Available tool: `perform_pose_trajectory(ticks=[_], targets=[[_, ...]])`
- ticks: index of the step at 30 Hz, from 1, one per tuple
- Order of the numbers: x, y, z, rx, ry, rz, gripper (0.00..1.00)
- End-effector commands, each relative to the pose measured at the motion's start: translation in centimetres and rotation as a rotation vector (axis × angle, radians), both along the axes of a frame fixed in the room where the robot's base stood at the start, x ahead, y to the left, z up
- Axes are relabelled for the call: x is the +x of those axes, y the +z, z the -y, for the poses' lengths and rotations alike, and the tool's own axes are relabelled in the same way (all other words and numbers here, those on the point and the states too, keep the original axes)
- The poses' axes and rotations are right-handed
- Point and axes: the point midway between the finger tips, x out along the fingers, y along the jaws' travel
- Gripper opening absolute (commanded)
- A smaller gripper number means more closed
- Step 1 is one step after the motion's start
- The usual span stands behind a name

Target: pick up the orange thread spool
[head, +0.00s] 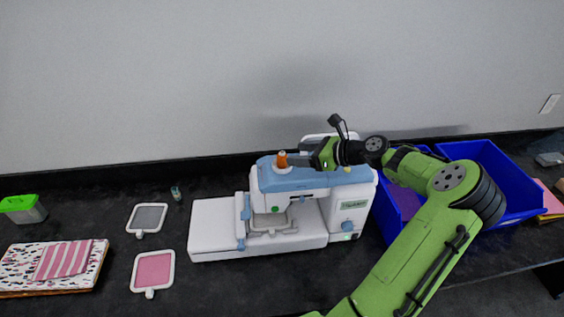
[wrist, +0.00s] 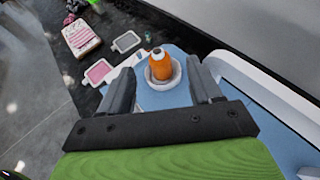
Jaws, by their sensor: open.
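The orange thread spool (head: 282,160) stands upright on the blue top of the white and blue sewing machine (head: 230,222). In the wrist view the spool (wrist: 160,66) sits in a round pale recess on the blue top. My gripper (head: 290,159) reaches in from the right, low over the machine's top. In the wrist view its two dark fingers (wrist: 160,78) are apart, with the spool showing between and just beyond their tips. I cannot tell whether either finger touches it. Nothing is held.
Blue bins (head: 512,180) stand right of the machine. Left of it lie a grey embroidery hoop (head: 148,217), a pink hoop (head: 153,269), a small green-topped spool (head: 176,193) and folded fabric (head: 20,262). A wall runs behind. The dark table's front left is clear.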

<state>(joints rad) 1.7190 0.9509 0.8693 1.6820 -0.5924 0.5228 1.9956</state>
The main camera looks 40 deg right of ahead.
Motion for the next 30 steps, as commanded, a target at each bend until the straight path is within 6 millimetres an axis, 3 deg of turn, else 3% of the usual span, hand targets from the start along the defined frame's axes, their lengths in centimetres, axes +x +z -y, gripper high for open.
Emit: perform_pose_trajectory(ticks=[12, 20, 30], targets=[[5.4, -2.4, -2.2, -0.001, 0.001, -0.002, 0.64], [5.8, -2.6, -2.3, -0.002, -0.001, -0.002, 0.62], [5.7, -2.6, -2.3, -0.003, -0.001, -0.003, 0.10]])
